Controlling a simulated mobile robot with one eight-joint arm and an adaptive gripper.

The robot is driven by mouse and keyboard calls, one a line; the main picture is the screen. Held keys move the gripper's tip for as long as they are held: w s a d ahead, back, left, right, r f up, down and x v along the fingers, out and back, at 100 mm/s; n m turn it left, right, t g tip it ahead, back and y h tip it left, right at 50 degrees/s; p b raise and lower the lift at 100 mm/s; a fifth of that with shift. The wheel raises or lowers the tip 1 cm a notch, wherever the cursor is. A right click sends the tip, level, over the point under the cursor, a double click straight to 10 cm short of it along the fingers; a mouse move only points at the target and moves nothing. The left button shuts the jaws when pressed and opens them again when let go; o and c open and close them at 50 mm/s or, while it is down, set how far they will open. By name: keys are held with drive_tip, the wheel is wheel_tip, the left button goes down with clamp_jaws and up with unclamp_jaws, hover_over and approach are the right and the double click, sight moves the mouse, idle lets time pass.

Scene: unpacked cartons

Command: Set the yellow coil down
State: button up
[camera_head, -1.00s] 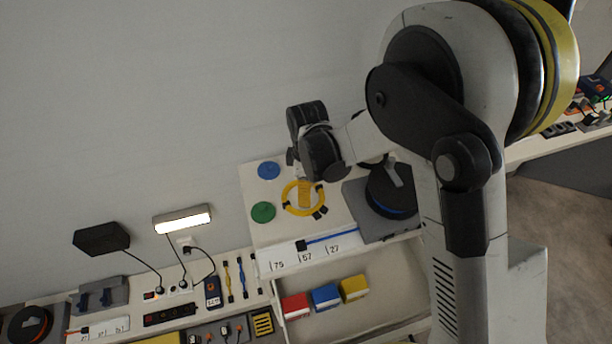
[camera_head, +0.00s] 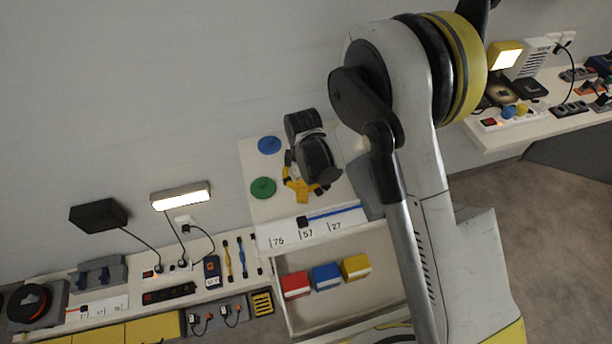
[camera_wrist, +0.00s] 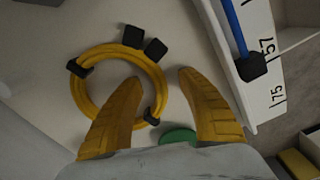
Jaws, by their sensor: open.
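The yellow coil (camera_wrist: 112,50) is a ring with black clips and two black plug ends. In the wrist view it appears to lie flat on the pale tabletop (camera_head: 262,222). My gripper (camera_wrist: 160,77) is open above it, its yellow fingers apart. The left finger overlaps the ring and its inside; the right finger is outside, to the right. The ring's right side shows between the fingers. In the head view my gripper (camera_head: 302,188) is low over the tabletop and hides much of the coil.
A green disc (camera_head: 263,188) and a blue disc (camera_head: 269,145) lie left of my gripper. A blue cable (camera_head: 335,213) lies along the numbered front strip. Red, blue (camera_head: 326,276) and yellow boxes sit in the bay below. A pale wall stands behind.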

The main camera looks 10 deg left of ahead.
drive_tip(key=shift+r, duration=0.1)
clamp_jaws()
